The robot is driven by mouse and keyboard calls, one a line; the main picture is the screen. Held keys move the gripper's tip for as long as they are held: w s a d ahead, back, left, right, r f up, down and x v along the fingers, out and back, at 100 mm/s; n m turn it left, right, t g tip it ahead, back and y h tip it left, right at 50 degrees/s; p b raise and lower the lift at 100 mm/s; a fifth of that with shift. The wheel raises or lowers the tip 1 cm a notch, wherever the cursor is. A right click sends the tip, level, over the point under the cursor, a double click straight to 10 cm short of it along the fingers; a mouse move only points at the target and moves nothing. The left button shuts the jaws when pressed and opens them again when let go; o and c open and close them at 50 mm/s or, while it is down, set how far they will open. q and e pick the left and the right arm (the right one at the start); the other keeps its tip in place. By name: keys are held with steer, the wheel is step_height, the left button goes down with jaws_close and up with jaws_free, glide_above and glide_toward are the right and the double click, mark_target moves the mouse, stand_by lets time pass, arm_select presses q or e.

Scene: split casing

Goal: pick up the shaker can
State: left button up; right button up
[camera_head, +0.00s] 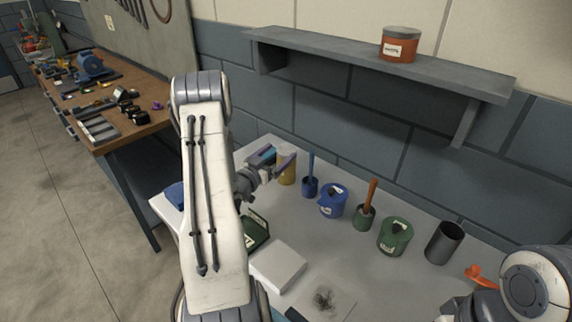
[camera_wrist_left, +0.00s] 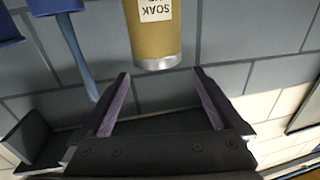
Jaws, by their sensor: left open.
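A yellow can (camera_head: 287,174) stands upright at the back of the grey table, near the wall, partly hidden by my left gripper. In the left wrist view the yellow can (camera_wrist_left: 155,40) shows upside down with a white label reading "SOAK" and more. My left gripper (camera_head: 279,160) is open and empty, with its fingers level and close to the can. In the wrist view the can lies just beyond the fingertips (camera_wrist_left: 160,74), roughly centred, not between them. My right gripper (camera_head: 462,306) shows only in part at the lower right.
To the right stand a blue pot with a brush (camera_head: 310,187), a blue can (camera_head: 333,201), a green pot with an orange handle (camera_head: 365,217), a green can (camera_head: 395,236) and a dark cup (camera_head: 444,243). A shelf (camera_head: 340,55) above bears an orange can (camera_head: 398,46).

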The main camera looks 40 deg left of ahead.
mark_target(281, 161)
arm_select(q)
steer(key=f, duration=0.3)
steer(key=shift+w+d+f, duration=0.1)
steer(key=shift+d+f, duration=0.1)
steer(key=shift+f, duration=0.05)
steer(key=shift+w+f+p, duration=0.1)
steer(key=shift+w+p, duration=0.4)
steer(key=shift+w, duration=0.4)
steer(key=shift+w+a, duration=0.1)
steer(key=shift+w, duration=0.2)
steer(key=w+p, duration=0.1)
steer(key=w, duration=0.3)
steer(key=shift+a, duration=0.2)
steer(key=shift+w+a, duration=0.1)
steer(key=shift+w, duration=0.45)
steer(key=c, duration=1.3)
jaws_close()
